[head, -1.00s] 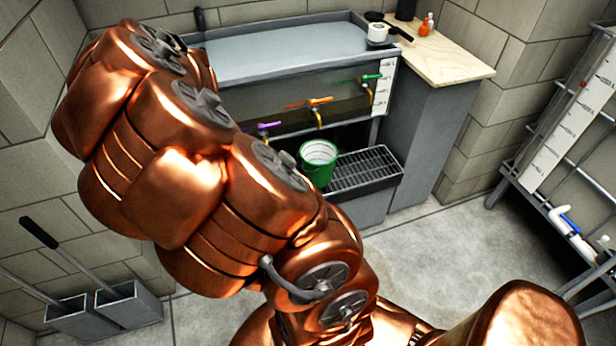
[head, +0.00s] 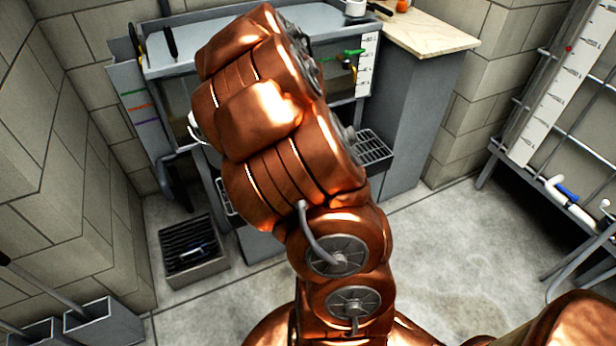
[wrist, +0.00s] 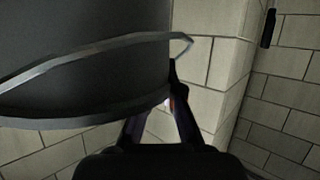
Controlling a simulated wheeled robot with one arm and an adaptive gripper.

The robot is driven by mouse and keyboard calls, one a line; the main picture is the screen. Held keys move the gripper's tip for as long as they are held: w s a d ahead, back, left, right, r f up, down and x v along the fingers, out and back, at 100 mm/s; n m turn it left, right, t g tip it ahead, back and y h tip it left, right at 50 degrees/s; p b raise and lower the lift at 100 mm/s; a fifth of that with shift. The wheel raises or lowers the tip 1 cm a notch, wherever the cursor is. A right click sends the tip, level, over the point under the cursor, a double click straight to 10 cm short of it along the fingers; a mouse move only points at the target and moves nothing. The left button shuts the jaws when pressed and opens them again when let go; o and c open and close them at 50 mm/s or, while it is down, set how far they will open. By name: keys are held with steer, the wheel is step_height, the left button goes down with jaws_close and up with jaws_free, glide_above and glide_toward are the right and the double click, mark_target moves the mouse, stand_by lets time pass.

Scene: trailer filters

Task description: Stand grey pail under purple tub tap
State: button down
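The grey pail (wrist: 90,60) fills the upper left of the wrist view, very close, with its pale rim and thin wire handle showing. My gripper (wrist: 165,108) has its dark fingers at the pail's right edge and appears shut on it; the pail partly hides the left finger. In the head view my arm hides my gripper and most of the pail; a small white curved piece (head: 196,130), perhaps part of it, shows left of the arm. The tub (head: 185,58) is partly covered by my arm. Its green tap (head: 348,54) shows at the right; the purple tap is hidden.
A slotted grate (head: 374,148) shows right of my arm. A dark grated box (head: 190,250) sits on the floor at left. A panel with coloured stripes (head: 138,108) stands at the tub's left. A rack (head: 545,110) is at right. Floor right of my arm is clear.

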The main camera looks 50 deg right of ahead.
steer(key=s+d+f+n+g+y+b, duration=0.1)
steer(key=s+d+f+b, duration=0.1)
steer(key=s+f+b, duration=0.65)
steer(key=s+d+f+n+y+b, duration=0.15)
steer(key=s+f+b, duration=0.3)
steer(key=f, duration=0.65)
steer(key=w+d+b, duration=0.2)
steer(key=w+d, duration=0.2)
steer(key=w, duration=0.5)
steer(key=w+d+b, duration=0.2)
steer(key=w+d, duration=0.2)
steer(key=w, duration=0.5)
step_height(320, 180, down, 7)
steer(key=b, duration=0.3)
steer(key=shift+d+f+h, duration=0.15)
steer(key=shift+d+h, duration=0.05)
steer(key=shift+h, duration=0.15)
steer(key=shift+m, duration=0.25)
steer(key=c, duration=1.3)
jaws_free()
